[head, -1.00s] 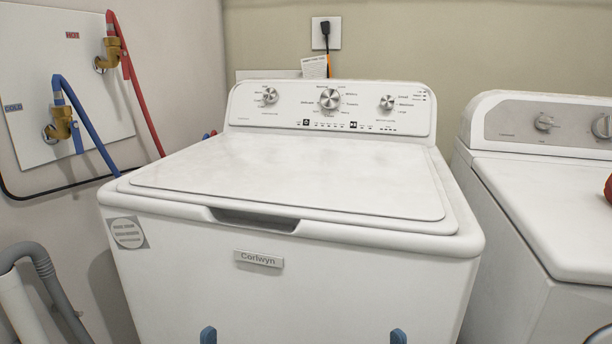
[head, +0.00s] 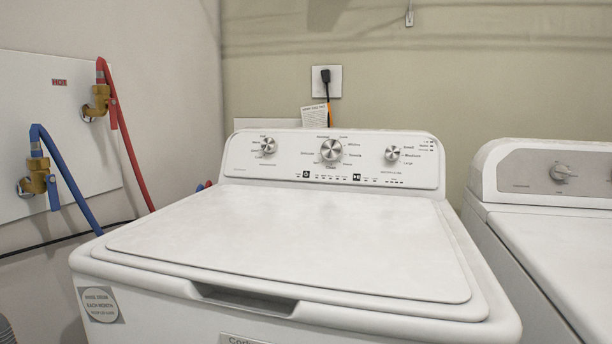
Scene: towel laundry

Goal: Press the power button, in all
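A white top-loading washer (head: 290,235) stands in the middle of the head view with its lid (head: 290,238) closed. Its control panel (head: 280,172) at the back has three silver knobs and a row of small markings. A small black square with a power-like symbol (head: 306,175) sits below and left of the middle knob. A second black square (head: 357,177) with a pause-like symbol is right of it. Neither of my grippers shows in the head view.
A second white machine (head: 560,235) stands close on the right, with a narrow gap between. Red (head: 128,140) and blue (head: 67,178) hoses hang from brass valves on the left wall. A plugged outlet (head: 327,82) is on the back wall. The space above the lid is clear.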

